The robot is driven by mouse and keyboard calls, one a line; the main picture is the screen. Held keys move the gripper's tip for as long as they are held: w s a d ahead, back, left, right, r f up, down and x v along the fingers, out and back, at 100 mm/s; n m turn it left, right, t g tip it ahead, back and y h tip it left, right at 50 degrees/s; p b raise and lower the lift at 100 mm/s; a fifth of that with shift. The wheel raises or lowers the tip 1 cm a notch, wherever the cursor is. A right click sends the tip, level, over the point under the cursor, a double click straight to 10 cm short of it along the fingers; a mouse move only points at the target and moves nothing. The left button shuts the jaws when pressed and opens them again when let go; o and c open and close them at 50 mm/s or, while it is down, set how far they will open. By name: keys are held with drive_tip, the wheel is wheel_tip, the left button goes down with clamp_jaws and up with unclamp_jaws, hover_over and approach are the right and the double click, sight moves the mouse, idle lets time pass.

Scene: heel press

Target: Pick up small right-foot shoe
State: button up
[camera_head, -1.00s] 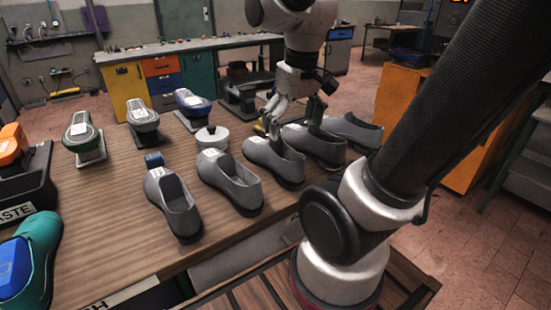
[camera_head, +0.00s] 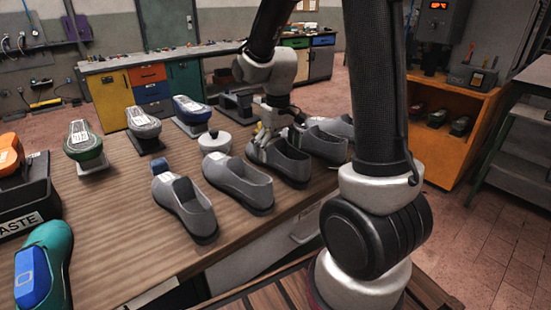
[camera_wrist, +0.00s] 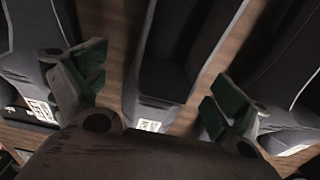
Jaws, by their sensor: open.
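Several grey shoes stand in a slanting row on the wooden table: a near-left one (camera_head: 187,210), a second (camera_head: 238,186), a third (camera_head: 285,164), a fourth (camera_head: 325,147) and a far one (camera_head: 342,127). I cannot tell which is the small right-foot shoe. My gripper (camera_head: 276,143) is at the third shoe, partly covering it. In the wrist view my gripper (camera_wrist: 155,83) is open, its green-padded fingers spread. A dark shoe (camera_wrist: 168,62) lies between and beyond them, with other shoes on both sides. The white labels are too blurred to read.
Neighbouring shoes stand close on both sides of my gripper. A round white-lidded pot (camera_head: 214,142) stands behind the row. Shoe-shaped forms in green (camera_head: 83,143), grey (camera_head: 143,122) and blue (camera_head: 190,108) stand further back. The table's (camera_head: 120,225) left middle is bare.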

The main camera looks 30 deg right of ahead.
wheel_tip(320, 180, down, 2)
drive_tip(key=shift+f, duration=0.25)
drive_tip(key=c, duration=1.3)
drive_tip(key=shift+c, duration=0.2)
drive_tip(key=shift+r, duration=0.15)
